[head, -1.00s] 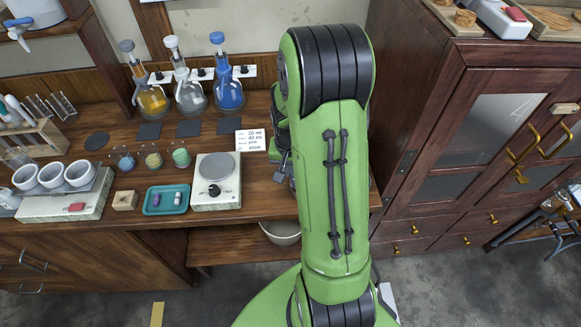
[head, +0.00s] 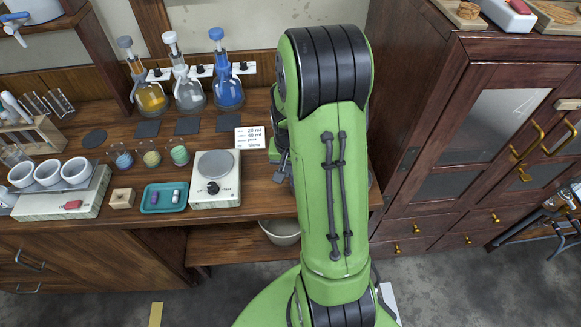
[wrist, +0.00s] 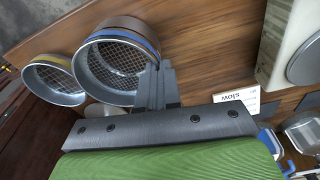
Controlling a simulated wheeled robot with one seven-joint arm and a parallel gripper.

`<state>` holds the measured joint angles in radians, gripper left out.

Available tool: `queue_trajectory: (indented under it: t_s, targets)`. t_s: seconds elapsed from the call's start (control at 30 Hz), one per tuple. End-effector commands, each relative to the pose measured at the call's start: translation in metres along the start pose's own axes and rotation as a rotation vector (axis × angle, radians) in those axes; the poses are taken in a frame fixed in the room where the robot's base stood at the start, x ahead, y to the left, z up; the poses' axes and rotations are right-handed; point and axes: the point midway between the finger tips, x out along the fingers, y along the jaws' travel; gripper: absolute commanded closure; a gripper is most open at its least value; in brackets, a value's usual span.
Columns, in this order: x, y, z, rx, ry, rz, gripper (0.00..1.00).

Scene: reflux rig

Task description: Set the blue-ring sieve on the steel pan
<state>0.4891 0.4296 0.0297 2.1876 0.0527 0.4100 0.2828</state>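The blue-ring sieve (wrist: 107,65) is in the upper left of the wrist view, its round mesh facing the camera and a blue band around its wall. My gripper (wrist: 157,82) has its two dark fingers close together across the sieve's rim, one over the inside and one outside, and looks shut on the wall. Whether the sieve is lifted is unclear. I cannot make out the steel pan for certain. In the head view my green arm hides the gripper and the sieve.
A yellow-ring sieve (wrist: 52,83) stands left of the blue-ring one in the wrist view. A hot plate (head: 215,180), a teal tray (head: 164,198) and a text card (head: 250,138) are left of my arm. A dark cabinet (head: 470,140) stands to the right.

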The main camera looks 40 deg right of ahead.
Motion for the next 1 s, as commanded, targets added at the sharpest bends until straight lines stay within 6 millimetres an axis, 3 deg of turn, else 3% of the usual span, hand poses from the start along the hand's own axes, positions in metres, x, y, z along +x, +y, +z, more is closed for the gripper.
queue_trajectory:
  t_s: [0.17, 0.4, 1.0]
  targets:
    - [0.0001, 0.0, -0.0001, 0.0, 0.0, 0.0, 1.0]
    - [-0.0001, 0.0, -0.0001, 0.0, 0.0, 0.0, 0.67]
    - [-0.0052, 0.0, -0.0007, 0.0, 0.0, 0.0, 0.67]
